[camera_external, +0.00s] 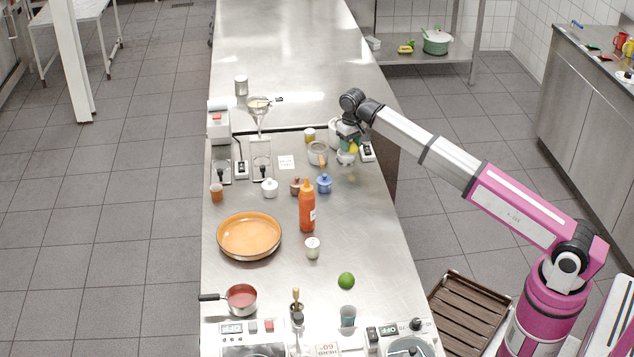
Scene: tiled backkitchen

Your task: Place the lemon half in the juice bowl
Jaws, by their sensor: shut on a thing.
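My gripper (350,142) is at the back right of the steel counter, pointing down. It is shut on the lemon half (353,149), a small yellow patch at its fingertips. A small whitish bowl (346,158), which looks like the juice bowl, is directly below the lemon half. I cannot tell from this view whether the lemon half touches the bowl or is just above it. My gripper and wrist hide part of both.
A grey pot (318,153) and a yellow-lidded jar (309,135) stand left of my gripper. A white appliance (334,131) is behind it. A blue pot (324,184) and an orange bottle (307,208) stand nearer. The counter right of the bottle is mostly clear.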

